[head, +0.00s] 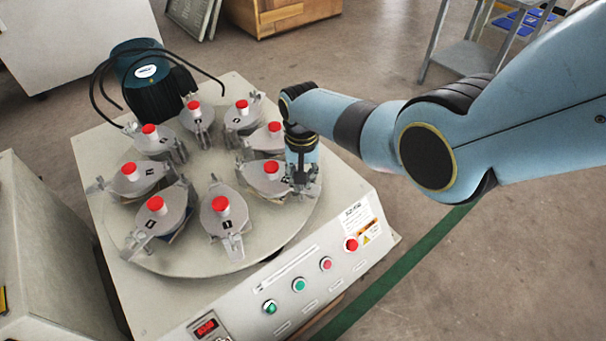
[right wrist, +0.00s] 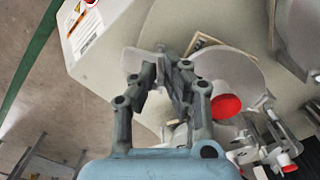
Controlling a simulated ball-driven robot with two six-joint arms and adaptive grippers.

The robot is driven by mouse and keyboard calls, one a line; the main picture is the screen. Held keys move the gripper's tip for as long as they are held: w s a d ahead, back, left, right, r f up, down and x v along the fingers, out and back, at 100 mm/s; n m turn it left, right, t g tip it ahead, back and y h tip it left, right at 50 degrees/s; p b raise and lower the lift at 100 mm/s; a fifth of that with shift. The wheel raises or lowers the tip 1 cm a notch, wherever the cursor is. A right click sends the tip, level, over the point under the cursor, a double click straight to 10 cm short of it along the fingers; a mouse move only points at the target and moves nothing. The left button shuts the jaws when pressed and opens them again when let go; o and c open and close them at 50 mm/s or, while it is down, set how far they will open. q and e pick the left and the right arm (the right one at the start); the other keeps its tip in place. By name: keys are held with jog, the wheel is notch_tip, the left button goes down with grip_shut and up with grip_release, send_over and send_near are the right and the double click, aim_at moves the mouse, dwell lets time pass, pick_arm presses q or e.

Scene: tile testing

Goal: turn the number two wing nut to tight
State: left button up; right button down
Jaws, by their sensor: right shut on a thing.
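My right gripper (head: 303,190) points down at the outer end of a grey clamp holder (head: 266,181) with a red knob (head: 271,167), at the right front of the round turntable. It is shut on the wing nut at that end, which the fingers mostly hide. The right wrist view shows both fingers (right wrist: 161,76) beside the holder's plate (right wrist: 232,72) and its red knob (right wrist: 226,106). The number on this holder is too covered to read. My left gripper is not in view.
Several similar holders with red knobs ring the turntable (head: 180,265); the neighbouring one (head: 221,205) sits close on the left. A dark green motor (head: 150,85) with black cables stands behind. Buttons, including a red one (head: 351,245), line the sloped front panel.

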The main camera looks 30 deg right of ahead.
jog(key=m, duration=0.3)
jog(key=shift+a, duration=0.1)
jog(key=shift+m+p, duration=0.35)
jog(key=shift+m, duration=0.45)
jog(key=shift+w, duration=0.1)
jog(key=c, duration=1.4)
grip_release()
jog(key=shift+c, duration=0.2)
jog(key=shift+r, duration=0.15)
notch_tip(320, 180, up, 12)
